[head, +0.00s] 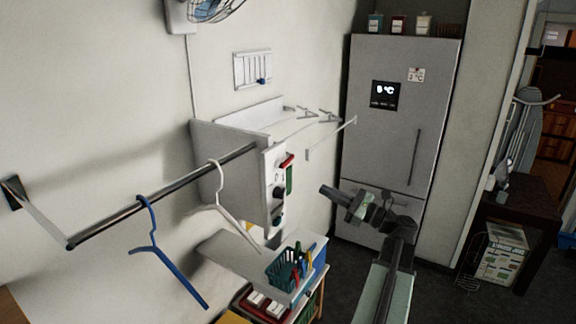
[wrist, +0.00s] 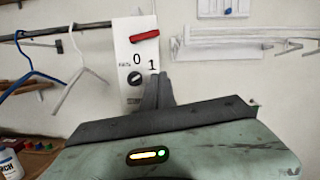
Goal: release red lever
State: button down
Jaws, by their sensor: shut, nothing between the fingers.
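The red lever (head: 287,160) is on the upper part of a white panel (head: 268,165) on the wall unit. In the wrist view the red lever (wrist: 145,36) lies nearly level, its right end slightly higher. Below it the panel (wrist: 125,55) shows a 0, a 1 and a dark round knob (wrist: 134,79). My gripper (head: 324,189) is to the right of the panel in the head view, apart from the lever. In the wrist view my gripper (wrist: 158,76) is shut and empty, its tips below the lever, covering the lower right of the panel.
A rail (head: 165,195) carries a blue hanger (head: 165,255) and a white hanger (head: 225,205) left of the panel. A green basket (head: 287,270) with clothespins stands on a shelf below. A grey fridge (head: 395,120) stands behind my arm. Thin racks extend right of the panel.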

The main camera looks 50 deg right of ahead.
aim_at(285, 161)
jog(key=w+a+r+p, duration=0.3)
jog(key=w+r+p, duration=0.3)
jog(key=w, duration=0.3)
jog(key=shift+w+a+r, duration=0.2)
jog(key=shift+w+a, duration=0.05)
